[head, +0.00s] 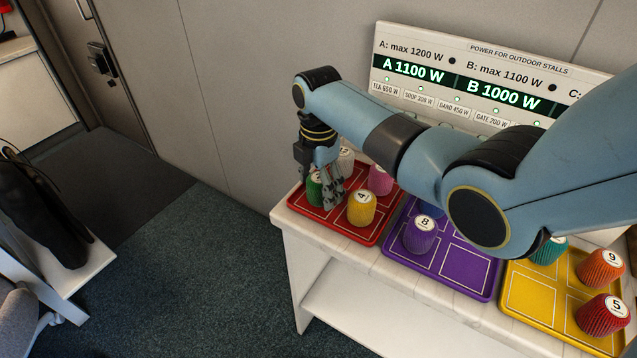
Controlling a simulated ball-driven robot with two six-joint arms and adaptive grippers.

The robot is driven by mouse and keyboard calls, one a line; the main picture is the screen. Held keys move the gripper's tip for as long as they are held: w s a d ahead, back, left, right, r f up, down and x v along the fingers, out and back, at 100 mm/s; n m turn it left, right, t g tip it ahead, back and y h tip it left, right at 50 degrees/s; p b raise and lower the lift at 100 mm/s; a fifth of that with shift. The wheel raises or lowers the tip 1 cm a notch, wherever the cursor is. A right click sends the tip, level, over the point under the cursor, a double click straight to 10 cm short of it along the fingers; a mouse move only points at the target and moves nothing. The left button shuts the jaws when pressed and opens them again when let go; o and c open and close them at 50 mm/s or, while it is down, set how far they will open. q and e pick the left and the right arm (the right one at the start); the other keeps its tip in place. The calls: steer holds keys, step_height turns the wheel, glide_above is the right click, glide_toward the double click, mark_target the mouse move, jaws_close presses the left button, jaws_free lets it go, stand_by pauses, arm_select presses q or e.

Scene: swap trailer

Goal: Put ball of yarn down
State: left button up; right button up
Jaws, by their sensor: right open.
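My right gripper (328,192) points down over the red tray (343,233) and is open. Its fingers are in front of a green ball of yarn (315,190), partly hiding it; I cannot tell whether they touch it. On the same tray are a white ball of yarn (346,161) behind the gripper, a pink one (380,181) and a yellow one marked 4 (361,209) to its right. A purple ball marked 8 (419,237) stands on the purple tray (466,270). My left gripper is not in view.
The yellow tray (527,295) holds teal (550,251), orange (599,270) and red (602,317) yarn balls. My right arm hides part of the purple tray. A power sign (480,75) stands behind the white table (288,222). Another white surface with a black bag (45,215) is left.

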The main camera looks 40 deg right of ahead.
steer(key=shift+r, duration=0.55)
step_height(320, 180, up, 11)
steer(key=shift+p, duration=0.4)
steer(key=shift+r, duration=0.1)
